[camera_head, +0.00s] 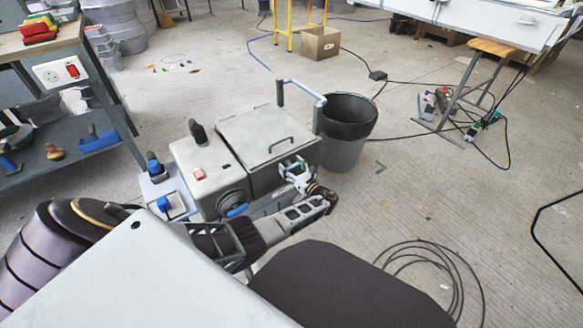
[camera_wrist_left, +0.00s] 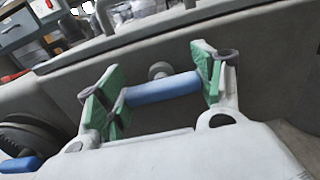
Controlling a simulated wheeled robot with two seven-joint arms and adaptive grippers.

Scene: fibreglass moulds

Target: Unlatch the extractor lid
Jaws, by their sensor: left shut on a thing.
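The extractor (camera_head: 205,178) is a grey metal box on the floor, with a flat lid (camera_head: 262,130) that lies closed and has a dark bar handle. My left gripper (camera_head: 294,168) is at the front face of the extractor, below the lid's front edge. In the left wrist view, my left gripper (camera_wrist_left: 160,86) has its green-padded fingers at both ends of a blue latch handle (camera_wrist_left: 165,88), shut on it. A round knob shows just behind this handle. In the head view the gripper mostly hides the latch. My right gripper is in neither view.
A dark bin (camera_head: 345,150) stands close right. A round dial (camera_head: 233,203) with a blue lever is left of my gripper. A shelf bench (camera_head: 50,110) stands left. Cable loops lie on the floor at right.

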